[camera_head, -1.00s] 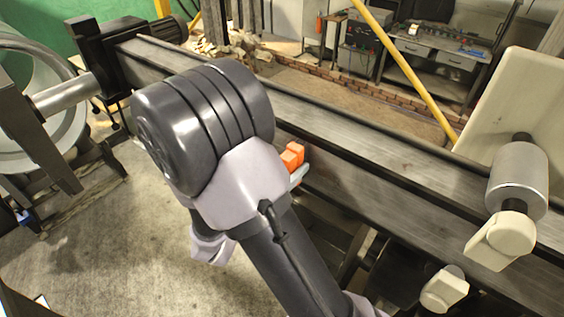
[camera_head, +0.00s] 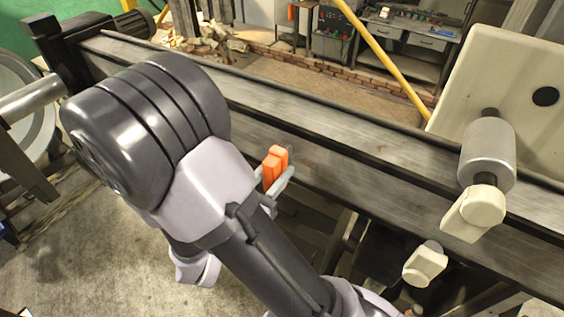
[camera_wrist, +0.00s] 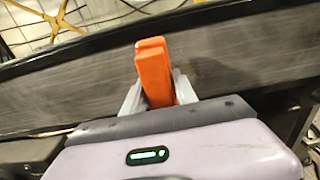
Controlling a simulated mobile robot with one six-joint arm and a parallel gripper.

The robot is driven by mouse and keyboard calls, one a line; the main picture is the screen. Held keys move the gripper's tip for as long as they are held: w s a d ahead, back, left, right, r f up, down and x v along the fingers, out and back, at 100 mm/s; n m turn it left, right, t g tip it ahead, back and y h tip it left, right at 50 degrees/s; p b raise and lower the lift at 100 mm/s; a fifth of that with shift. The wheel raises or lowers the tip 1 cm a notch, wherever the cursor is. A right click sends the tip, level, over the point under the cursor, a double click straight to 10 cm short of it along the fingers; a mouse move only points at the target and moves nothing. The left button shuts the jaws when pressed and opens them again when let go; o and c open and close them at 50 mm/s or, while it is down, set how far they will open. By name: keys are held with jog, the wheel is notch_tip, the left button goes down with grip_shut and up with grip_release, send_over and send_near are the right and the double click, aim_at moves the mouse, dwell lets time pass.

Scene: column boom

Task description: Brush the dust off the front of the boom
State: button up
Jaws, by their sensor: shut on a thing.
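The boom (camera_head: 350,165) is a long dark metal beam running from upper left to lower right. Its front face looks grey and streaked, as with dust. My gripper (camera_head: 281,176) is shut on an orange block-like thing, apparently the brush (camera_head: 275,164), and holds it at the front of the boom. In the wrist view my gripper (camera_wrist: 156,92) has one finger on each side of the orange brush (camera_wrist: 154,72), whose top overlaps the boom's front face (camera_wrist: 235,60). Whether it touches the face I cannot tell. My arm hides part of the boom on the left.
A metal cylinder (camera_head: 487,156) with a cream block (camera_head: 474,212) sits at the boom's right, before a cream panel (camera_head: 500,75). Another cream knob (camera_head: 425,264) is below. A yellow pole (camera_head: 385,60) stands behind. Concrete floor (camera_head: 90,260) is open at lower left.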

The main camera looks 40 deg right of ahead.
aim_at(268, 181)
jog(key=shift+v, duration=1.45)
jog(key=shift+p+v, duration=0.35)
jog(key=shift+v, duration=1.25)
